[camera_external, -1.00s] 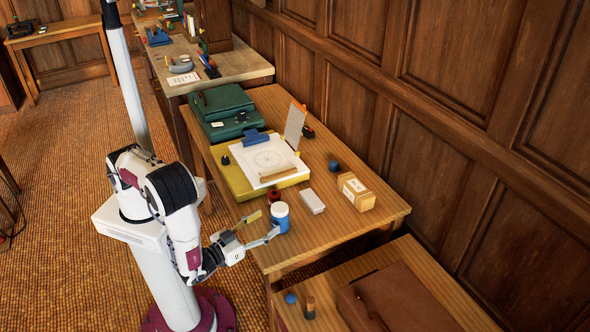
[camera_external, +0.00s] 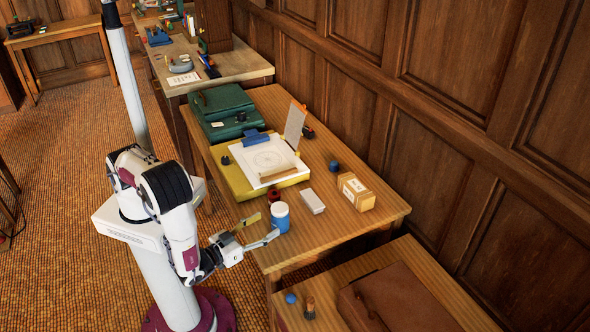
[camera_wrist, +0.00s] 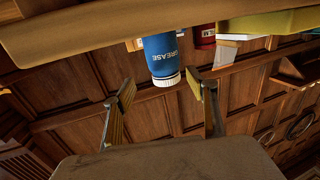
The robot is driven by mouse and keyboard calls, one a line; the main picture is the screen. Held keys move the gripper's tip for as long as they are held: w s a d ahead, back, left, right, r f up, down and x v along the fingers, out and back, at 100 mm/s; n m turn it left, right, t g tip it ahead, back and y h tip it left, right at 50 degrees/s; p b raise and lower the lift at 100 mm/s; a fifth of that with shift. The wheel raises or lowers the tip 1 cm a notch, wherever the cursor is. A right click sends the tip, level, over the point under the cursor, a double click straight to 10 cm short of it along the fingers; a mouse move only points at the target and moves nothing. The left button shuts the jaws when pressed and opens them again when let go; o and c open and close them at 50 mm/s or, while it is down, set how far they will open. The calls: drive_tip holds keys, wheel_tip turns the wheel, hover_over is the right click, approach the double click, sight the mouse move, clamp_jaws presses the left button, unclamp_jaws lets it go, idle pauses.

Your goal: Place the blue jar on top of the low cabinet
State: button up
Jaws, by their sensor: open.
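The blue jar (camera_external: 280,218) stands upright near the front-left edge of the middle table. It has a white lid, and the wrist view shows it upside down with the word GREASE (camera_wrist: 165,58). My gripper (camera_external: 262,228) is open and empty at the table edge, its fingers pointing toward the jar. In the wrist view the two fingertips (camera_wrist: 160,88) are apart to the left and right of the jar's lid end; contact is not visible. A lower wooden top (camera_external: 405,268) at the bottom right may be the low cabinet; its front is out of view.
A brown case (camera_external: 395,300), a small blue ball (camera_external: 290,298) and a dark stamp-like object (camera_external: 310,308) rest on the lower top. Near the jar are a dark red item (camera_external: 273,194), a white block (camera_external: 312,201) and a tan box (camera_external: 356,192). A yellow board (camera_external: 240,182) lies behind.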

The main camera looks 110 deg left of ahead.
drive_tip(key=shift+w+d+f+h, duration=0.1)
drive_tip(key=shift+w+h, duration=0.4)
drive_tip(key=shift+w, duration=0.2)
drive_tip(key=w+d+h, duration=0.1)
drive_tip(key=w+h, duration=0.1)
drive_tip(key=w, duration=0.1)
drive_tip(key=w+d+h, duration=0.1)
drive_tip(key=shift+w+d+h, duration=0.35)
drive_tip(key=shift+h, duration=0.05)
drive_tip(key=w+d+r+m+t+h, duration=0.1)
drive_tip(key=w+d+r+m+h, duration=0.25)
drive_tip(key=d+r+h, duration=0.55)
drive_tip(key=s+d+r+m+h, duration=0.35)
drive_tip(key=s+r, duration=0.25)
drive_tip(key=r, duration=0.5)
drive_tip(key=s+a+r+m+g, duration=0.1)
drive_tip(key=s+a, duration=0.2)
drive_tip(key=s, duration=0.4)
drive_tip(key=s+a+r+m+g+y, duration=0.1)
drive_tip(key=s+a+r+m, duration=0.1)
drive_tip(key=s, duration=0.6)
drive_tip(key=s+a+r+m+g+y, duration=0.1)
drive_tip(key=s+a+m+g, duration=0.1)
drive_tip(key=s+a, duration=0.2)
drive_tip(key=s, duration=0.3)
drive_tip(key=shift+s+a+r, duration=0.25)
drive_tip(key=shift+r, duration=0.1)
drive_tip(key=shift+o, duration=0.6)
